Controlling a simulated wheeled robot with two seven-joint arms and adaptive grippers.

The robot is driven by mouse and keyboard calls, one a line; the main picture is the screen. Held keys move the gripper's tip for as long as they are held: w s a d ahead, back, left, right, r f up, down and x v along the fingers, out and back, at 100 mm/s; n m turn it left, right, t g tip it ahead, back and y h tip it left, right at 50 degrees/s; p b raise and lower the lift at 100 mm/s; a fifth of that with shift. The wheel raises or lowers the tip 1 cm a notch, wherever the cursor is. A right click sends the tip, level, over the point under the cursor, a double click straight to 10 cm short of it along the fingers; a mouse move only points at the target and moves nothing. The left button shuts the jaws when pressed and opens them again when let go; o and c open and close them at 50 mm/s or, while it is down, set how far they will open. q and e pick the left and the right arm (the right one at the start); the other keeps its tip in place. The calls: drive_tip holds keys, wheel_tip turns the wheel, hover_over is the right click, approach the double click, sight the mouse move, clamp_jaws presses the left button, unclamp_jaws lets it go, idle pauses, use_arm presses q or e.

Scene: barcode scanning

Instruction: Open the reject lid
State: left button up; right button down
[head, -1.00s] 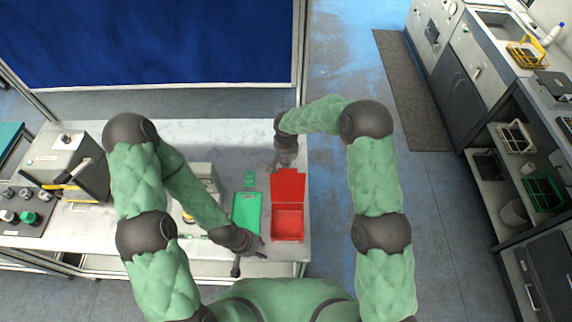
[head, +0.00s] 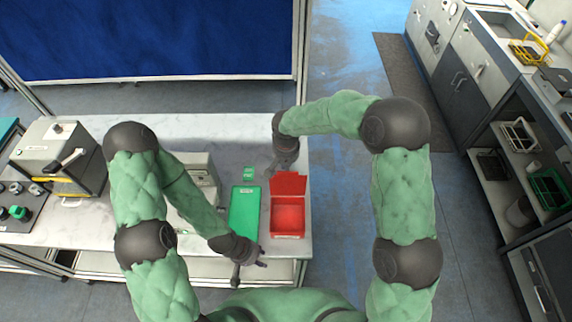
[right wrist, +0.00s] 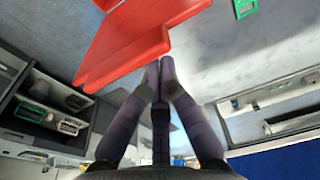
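The red reject box (head: 287,222) stands on the table by its right edge. Its red lid (head: 289,184) stands raised at the far side, and the red inside of the box shows. My right gripper (head: 284,163) is just beyond the lid. In the right wrist view its fingertips (right wrist: 161,72) are together with nothing visible between them, close to the red lid (right wrist: 140,48); I cannot tell whether they touch it. My left gripper (head: 250,265) is low at the table's front edge, near the green box; its fingers are too small to read.
A green box (head: 245,210) stands left of the red one, with a small green piece (head: 248,173) behind it. A grey machine (head: 58,155) is at the far left. The bare table (head: 225,135) is clear at the back. A shelf unit stands to the right.

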drive_tip(key=shift+w, duration=0.15)
wheel_tip(320, 180, up, 12)
drive_tip(key=s, duration=0.1)
drive_tip(key=shift+s, duration=0.2)
idle(0.4)
drive_tip(key=shift+f, duration=0.15)
